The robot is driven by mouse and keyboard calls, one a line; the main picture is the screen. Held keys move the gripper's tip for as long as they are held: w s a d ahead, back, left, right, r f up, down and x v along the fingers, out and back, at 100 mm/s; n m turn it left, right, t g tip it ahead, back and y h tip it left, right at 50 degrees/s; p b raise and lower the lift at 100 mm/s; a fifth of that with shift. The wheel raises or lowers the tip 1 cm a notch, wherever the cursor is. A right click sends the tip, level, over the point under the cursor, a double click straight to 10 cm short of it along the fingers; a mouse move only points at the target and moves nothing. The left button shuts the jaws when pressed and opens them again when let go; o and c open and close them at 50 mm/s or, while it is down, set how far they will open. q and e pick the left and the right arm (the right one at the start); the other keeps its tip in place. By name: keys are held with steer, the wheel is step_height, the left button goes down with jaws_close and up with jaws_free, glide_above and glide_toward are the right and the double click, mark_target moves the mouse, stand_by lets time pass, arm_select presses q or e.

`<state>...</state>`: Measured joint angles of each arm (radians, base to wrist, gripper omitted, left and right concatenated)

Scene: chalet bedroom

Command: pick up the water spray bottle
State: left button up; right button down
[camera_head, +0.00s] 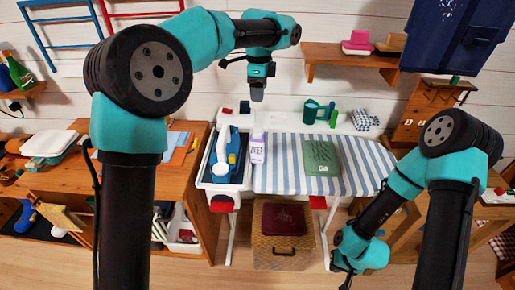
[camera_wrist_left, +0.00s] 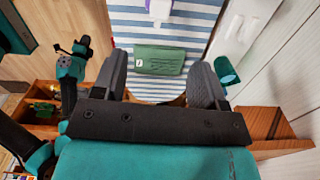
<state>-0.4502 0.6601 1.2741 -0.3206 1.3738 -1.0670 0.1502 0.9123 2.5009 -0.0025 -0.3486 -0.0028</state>
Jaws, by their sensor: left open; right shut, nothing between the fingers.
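A pale lilac-and-white bottle (camera_head: 257,148) with printing stands at the left end of the striped ironing board (camera_head: 350,170); it looks like the spray bottle, but its nozzle is not clear. Its lilac part shows at the top edge of the left wrist view (camera_wrist_left: 159,9). My left gripper (camera_head: 257,94) hangs behind and above it, pointing down, apart from it. In the left wrist view its two fingers (camera_wrist_left: 160,75) are spread and empty. My right gripper (camera_head: 346,268) is low, in front of the board, empty and away from the bottle.
A blue-and-white iron (camera_head: 233,155) sits in a white tray left of the bottle. A green book (camera_head: 321,157) lies on the board. A green mug (camera_head: 311,112) and a checked cloth (camera_head: 362,120) are behind. A wicker basket (camera_head: 262,240) stands underneath. The board's right part is clear.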

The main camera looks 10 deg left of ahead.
mark_target(258, 125)
arm_select(q)
step_height(258, 125, down, 11)
steer(key=shift+f, duration=0.1)
stand_by(0.3)
steer(key=shift+a+f, duration=0.2)
steer(key=shift+f, duration=2.4)
jaws_close()
